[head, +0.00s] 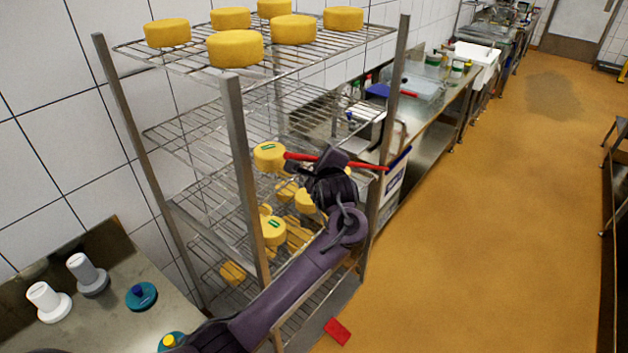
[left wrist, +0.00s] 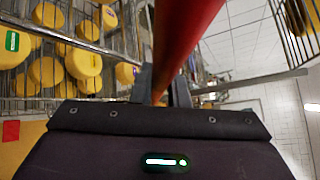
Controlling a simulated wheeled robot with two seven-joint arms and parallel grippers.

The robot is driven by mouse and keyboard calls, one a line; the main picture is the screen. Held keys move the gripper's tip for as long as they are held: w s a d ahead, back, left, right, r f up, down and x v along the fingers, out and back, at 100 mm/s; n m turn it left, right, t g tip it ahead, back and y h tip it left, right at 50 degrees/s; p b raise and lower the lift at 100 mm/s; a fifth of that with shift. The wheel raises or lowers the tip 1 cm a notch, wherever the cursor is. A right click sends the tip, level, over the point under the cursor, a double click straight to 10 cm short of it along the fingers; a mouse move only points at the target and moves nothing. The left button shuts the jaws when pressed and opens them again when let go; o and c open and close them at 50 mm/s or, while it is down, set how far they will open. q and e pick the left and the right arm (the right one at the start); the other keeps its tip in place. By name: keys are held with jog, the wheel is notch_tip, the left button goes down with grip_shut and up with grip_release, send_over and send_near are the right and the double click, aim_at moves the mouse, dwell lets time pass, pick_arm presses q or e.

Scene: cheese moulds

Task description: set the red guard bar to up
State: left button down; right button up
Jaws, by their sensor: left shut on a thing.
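The red guard bar (head: 370,166) runs nearly level across the open front of the wire rack, at the height of a middle shelf, in the head view. My left gripper (head: 334,160) is shut on it around its middle and hides part of it. In the left wrist view the red bar (left wrist: 188,35) runs down from the top between the fingers of my left gripper (left wrist: 160,88). My right gripper is in neither view.
The metal rack (head: 240,150) holds yellow cheese wheels (head: 235,48) on its top and lower shelves. A worktop (head: 110,310) with white and teal moulds stands at lower left. A red piece (head: 338,331) lies on the floor. The orange floor (head: 500,220) at right is clear.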

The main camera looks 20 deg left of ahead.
pick_arm(q)
jog(key=shift+w+d+r, duration=0.2)
jog(key=shift+w+r, duration=0.35)
jog(key=shift+r, duration=0.3)
jog(key=c, duration=1.4)
grip_release()
jog(key=shift+a, duration=0.1)
jog(key=shift+f, duration=0.1)
jog(key=shift+s, duration=0.1)
jog(key=b+v, duration=0.1)
jog(key=v, duration=0.6)
jog(key=shift+s+d+r, duration=0.25)
